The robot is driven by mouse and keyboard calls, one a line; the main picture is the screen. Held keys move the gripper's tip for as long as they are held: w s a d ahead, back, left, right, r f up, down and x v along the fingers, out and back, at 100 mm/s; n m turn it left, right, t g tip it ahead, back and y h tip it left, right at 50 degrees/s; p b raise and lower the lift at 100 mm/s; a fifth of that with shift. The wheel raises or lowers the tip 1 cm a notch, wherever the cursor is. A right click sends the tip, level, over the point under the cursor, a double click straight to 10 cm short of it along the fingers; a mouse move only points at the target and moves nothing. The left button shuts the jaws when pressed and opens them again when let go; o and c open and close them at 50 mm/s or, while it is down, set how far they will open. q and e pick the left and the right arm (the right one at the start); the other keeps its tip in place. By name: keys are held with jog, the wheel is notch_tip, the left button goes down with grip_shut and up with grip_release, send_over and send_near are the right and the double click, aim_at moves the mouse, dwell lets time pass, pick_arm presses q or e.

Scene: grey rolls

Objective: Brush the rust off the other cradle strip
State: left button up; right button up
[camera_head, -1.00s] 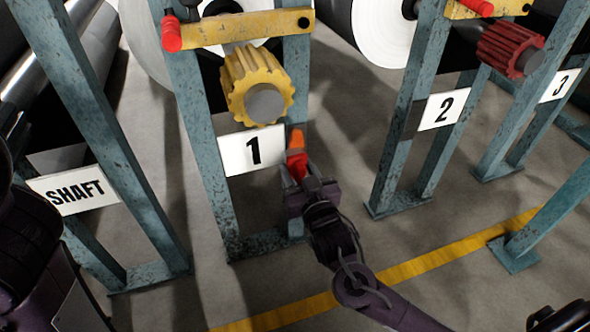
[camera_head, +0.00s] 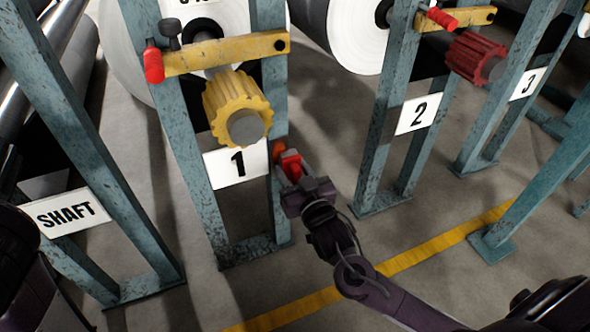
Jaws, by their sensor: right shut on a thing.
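My right gripper (camera_head: 291,178) is in front of the right post of stand 1 (camera_head: 187,165), below the yellow gear wheel. No strip with rust can be made out for sure.
A yellow gear wheel (camera_head: 237,106) and number plate 1 (camera_head: 236,163) are on stand 1. Stand 2 (camera_head: 371,150) carries a red gear wheel (camera_head: 474,58). White rolls (camera_head: 356,32) are behind. A SHAFT plate (camera_head: 68,213) is left.

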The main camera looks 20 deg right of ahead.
aim_at(277, 156)
jog(key=shift+s+a+p, duration=0.1)
jog(key=shift+a+p, duration=0.5)
jog(key=shift+a, duration=1.3)
jog(key=shift+r+p, duration=0.95)
jog(key=shift+p, duration=0.1)
jog(key=shift+d+r+p, duration=0.1)
jog(key=shift+d+p, duration=0.25)
jog(key=shift+d, duration=0.3)
jog(key=shift+d+p, duration=0.7)
jog(key=shift+d, duration=0.75)
jog(key=shift+r+p, duration=0.8)
jog(key=shift+p, duration=0.3)
jog(key=shift+a+f+p, duration=0.1)
jog(key=shift+a+p, duration=0.4)
jog(key=shift+a, duration=1.6)
